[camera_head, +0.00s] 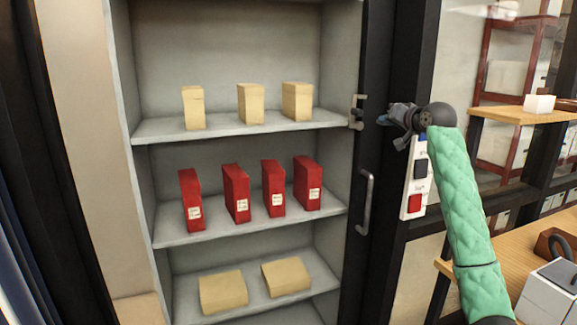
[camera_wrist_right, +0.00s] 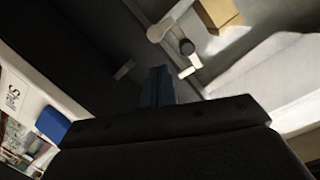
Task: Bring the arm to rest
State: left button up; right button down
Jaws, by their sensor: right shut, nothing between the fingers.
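My right arm, in a green quilted sleeve, rises from the lower right of the head view. Its right gripper (camera_head: 384,119) is raised in front of the cabinet's dark right frame, close to the latch (camera_head: 356,112). The gripper is shut and empty. In the right wrist view its closed fingers (camera_wrist_right: 158,86) show dark at the centre, with the latch (camera_wrist_right: 172,32) beyond them. I cannot tell whether the fingers touch anything. My left gripper is not in view.
The open grey cabinet holds cream boxes (camera_head: 251,104) on its top and bottom shelves and red boxes (camera_head: 236,194) on the middle one. A switch panel (camera_head: 415,185) is just below my right gripper. A wooden desk (camera_head: 507,257) stands at right.

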jog(key=s+a+f+n+g+h, duration=0.1)
jog(key=s+a+f+g+h, duration=0.15)
jog(key=s+f, duration=0.95)
jog(key=s+a+f+n+g+h, duration=0.1)
jog(key=s+a+f+n, duration=0.2)
jog(key=f, duration=1.7)
jog(key=s+a+f+g+h, duration=0.25)
jog(key=s+f, duration=0.55)
jog(key=f, duration=0.9)
jog(key=s+a+f+g, duration=0.2)
jog(key=s+f, duration=0.8)
jog(key=s, duration=0.4)
jog(key=s+a+f+g+y, duration=0.1)
jog(key=s+a+f+g, duration=0.1)
jog(key=s+f, duration=0.8)
jog(key=s+a+f+g, duration=0.2)
jog(key=s+f, duration=0.9)
jog(key=s, duration=0.7)
jog(key=shift+s+g, duration=0.35)
jog(key=shift+g, duration=0.35)
jog(key=shift+a, duration=0.1)
